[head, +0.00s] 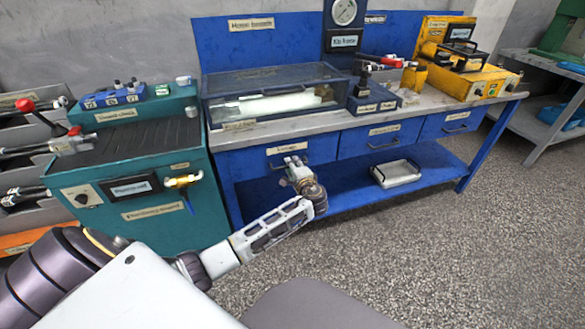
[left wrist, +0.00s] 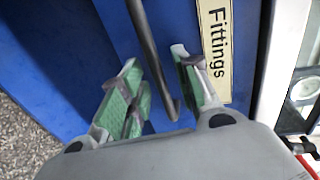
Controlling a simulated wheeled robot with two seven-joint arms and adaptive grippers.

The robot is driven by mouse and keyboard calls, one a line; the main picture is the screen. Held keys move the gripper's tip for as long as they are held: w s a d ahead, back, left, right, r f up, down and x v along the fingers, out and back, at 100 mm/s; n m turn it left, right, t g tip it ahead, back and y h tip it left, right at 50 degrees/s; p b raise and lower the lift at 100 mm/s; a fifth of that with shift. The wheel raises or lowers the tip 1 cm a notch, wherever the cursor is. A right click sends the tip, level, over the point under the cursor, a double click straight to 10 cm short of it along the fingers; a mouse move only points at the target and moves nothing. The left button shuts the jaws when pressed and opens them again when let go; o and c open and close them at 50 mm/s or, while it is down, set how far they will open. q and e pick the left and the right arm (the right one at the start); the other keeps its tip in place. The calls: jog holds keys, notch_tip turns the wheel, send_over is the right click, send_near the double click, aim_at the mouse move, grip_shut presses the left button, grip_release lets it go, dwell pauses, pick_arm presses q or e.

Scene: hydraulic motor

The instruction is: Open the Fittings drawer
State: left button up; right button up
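The Fittings drawer (head: 318,150) is the leftmost blue drawer under the workbench, and its front looks flush with the bench. Its cream "Fittings" label (left wrist: 214,45) reads clearly in the left wrist view. The dark bar handle (left wrist: 150,50) runs between the two fingers of my left gripper (left wrist: 155,60). The fingers, with green pads, stand apart on either side of the bar, with a visible gap to it. In the head view my left gripper (head: 296,163) is at the drawer front and hides most of the handle. My right gripper is not in view.
The workbench (head: 425,102) carries a clear-lidded case (head: 275,92) and a yellow unit (head: 465,75). Two more blue drawers (head: 383,137) lie to the right. A white tray (head: 397,173) sits on the lower shelf. A teal cabinet (head: 140,165) stands left. The floor in front is clear.

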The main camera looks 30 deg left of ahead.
pick_arm(q)
jog(key=shift+w+a+f, duration=0.1)
jog(key=shift+w+a, duration=0.1)
jog(key=shift+a, duration=0.05)
grip_shut()
dwell(0.3)
